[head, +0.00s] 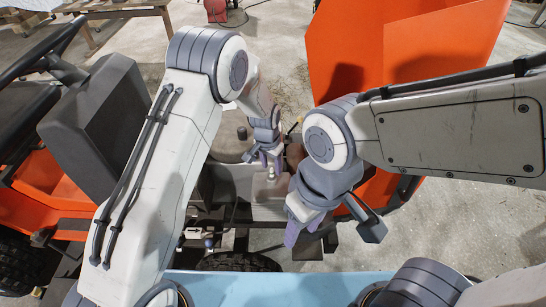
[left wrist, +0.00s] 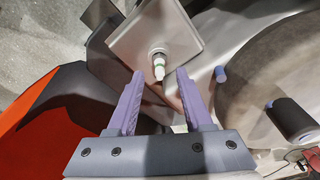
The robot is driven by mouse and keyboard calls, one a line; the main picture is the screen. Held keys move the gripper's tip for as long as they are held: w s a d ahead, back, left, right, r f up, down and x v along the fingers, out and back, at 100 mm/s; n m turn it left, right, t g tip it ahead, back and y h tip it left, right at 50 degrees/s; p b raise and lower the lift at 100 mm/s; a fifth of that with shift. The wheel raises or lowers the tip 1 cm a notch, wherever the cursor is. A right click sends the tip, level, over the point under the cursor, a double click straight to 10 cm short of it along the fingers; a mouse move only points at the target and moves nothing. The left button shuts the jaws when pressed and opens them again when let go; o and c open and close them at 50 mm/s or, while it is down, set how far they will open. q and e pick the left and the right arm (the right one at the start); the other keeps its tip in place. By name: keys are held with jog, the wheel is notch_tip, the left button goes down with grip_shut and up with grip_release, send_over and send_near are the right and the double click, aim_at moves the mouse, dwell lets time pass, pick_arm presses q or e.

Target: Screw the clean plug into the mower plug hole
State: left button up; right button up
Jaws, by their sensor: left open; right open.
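In the left wrist view a plug (left wrist: 159,68) with a white body and a green band stands out of a square grey metal plate (left wrist: 185,32). Its metal base meets the plate around the plug hole, which the plug covers; how deep it is threaded I cannot tell. My left gripper (left wrist: 160,75) is open, its lavender fingers on either side of the plug with gaps showing.
A light blue surface (head: 280,290) lies at the bottom. In the left wrist view a dark cylinder (left wrist: 292,119) is right of the plate.

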pick_arm(q)
jog(key=shift+w+d+f, duration=0.1)
jog(key=shift+f, duration=0.9)
grip_shut()
dwell(0.9)
